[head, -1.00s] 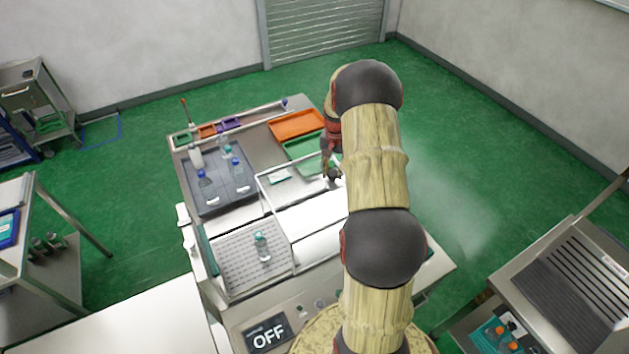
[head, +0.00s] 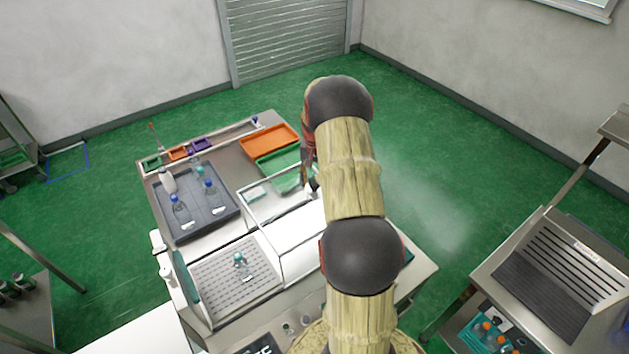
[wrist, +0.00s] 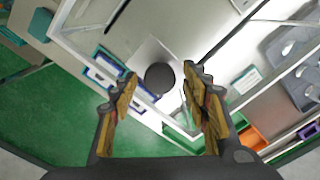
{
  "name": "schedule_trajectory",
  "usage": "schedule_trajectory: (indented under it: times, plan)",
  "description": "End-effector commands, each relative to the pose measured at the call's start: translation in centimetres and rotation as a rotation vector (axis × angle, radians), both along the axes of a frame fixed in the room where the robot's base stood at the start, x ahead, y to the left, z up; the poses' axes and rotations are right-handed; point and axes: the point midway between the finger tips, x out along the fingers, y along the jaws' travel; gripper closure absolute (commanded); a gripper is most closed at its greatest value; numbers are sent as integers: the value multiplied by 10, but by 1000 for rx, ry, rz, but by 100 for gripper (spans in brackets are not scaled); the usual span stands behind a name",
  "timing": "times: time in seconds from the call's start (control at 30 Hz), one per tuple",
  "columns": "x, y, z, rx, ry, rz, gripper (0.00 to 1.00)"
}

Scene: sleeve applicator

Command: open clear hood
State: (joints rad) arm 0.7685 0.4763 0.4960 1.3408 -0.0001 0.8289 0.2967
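The clear hood (head: 268,206) is a see-through box with pale frame edges, standing on the bench machine behind the white housing. It looks closed. My gripper (head: 309,188) is at the hood's right side, partly hidden by my arm in the head view. In the wrist view my gripper (wrist: 160,82) is open, its two yellowish fingers spread apart. A round black knob (wrist: 160,77) shows between the fingertips, on a pale plate. I see no finger touching the knob. The hood's frame edge (wrist: 85,50) crosses the wrist view near the left finger.
A perforated tray (head: 215,290) holds a teal-capped bottle (head: 241,265). A dark tray (head: 187,226) with several bottles is at the left. Orange (head: 268,138) and green (head: 277,161) trays lie at the back. A steel bench (head: 480,262) stands at the right, with green floor between.

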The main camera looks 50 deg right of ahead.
Motion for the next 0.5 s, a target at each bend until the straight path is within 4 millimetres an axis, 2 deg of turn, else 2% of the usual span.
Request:
schedule_trajectory:
  times: [0.33, 0.5]
  plan:
    - [0, 0, 2, -1, 0, 0, 51]
    - [1, -1, 22, -3, -3, 0, 51]
